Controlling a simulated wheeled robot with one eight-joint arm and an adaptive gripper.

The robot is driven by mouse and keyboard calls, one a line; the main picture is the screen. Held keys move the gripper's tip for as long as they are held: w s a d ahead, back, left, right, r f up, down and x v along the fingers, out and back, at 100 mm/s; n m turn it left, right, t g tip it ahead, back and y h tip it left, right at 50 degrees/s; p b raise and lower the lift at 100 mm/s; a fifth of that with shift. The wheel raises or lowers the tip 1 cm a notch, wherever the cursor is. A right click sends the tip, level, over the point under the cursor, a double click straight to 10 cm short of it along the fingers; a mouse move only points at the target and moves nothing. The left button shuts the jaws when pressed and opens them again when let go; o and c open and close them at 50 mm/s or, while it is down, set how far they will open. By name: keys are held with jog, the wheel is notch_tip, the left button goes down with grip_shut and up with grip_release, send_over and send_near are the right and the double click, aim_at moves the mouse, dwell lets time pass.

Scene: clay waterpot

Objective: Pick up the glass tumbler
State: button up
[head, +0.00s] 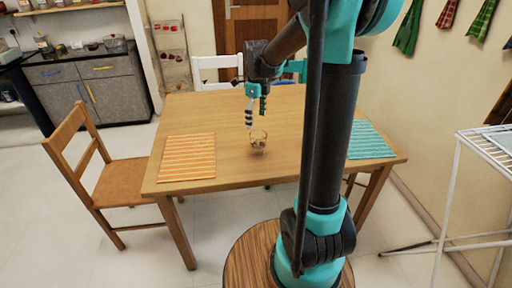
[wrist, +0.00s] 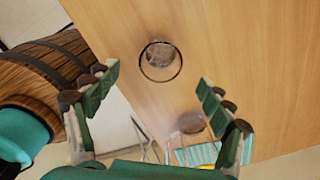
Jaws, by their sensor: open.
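A glass tumbler (head: 258,143) stands upright on the wooden table (head: 285,110), between the two striped mats in the head view. It is clear with something brownish showing through it. In the wrist view the tumbler (wrist: 161,62) appears as a dark ring on the wood, beyond and between my fingertips. My gripper (head: 256,112) is above the table, a little behind and above the tumbler in the head view. In the wrist view my gripper (wrist: 160,85) is open, fingers wide apart, with nothing between them and not touching the tumbler.
An orange striped mat (head: 187,157) lies at the left and a teal striped mat (head: 370,140) at the right. A wooden chair (head: 110,180) stands left of the table, a white chair (head: 217,66) behind. A white rack (head: 470,150) stands at the right. The tabletop around the tumbler is clear.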

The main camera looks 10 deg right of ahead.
aim_at(258, 144)
notch_tip(258, 144, down, 8)
jog(key=shift+r, duration=0.15)
jog(key=shift+s+d+f, duration=0.1)
jog(key=shift+d+f, duration=0.1)
jog(key=shift+f, duration=1.15)
jog(key=shift+d+f, duration=0.15)
jog(key=shift+f, duration=1.2)
jog(key=shift+c, duration=0.5)
jog(key=c, duration=1.5)
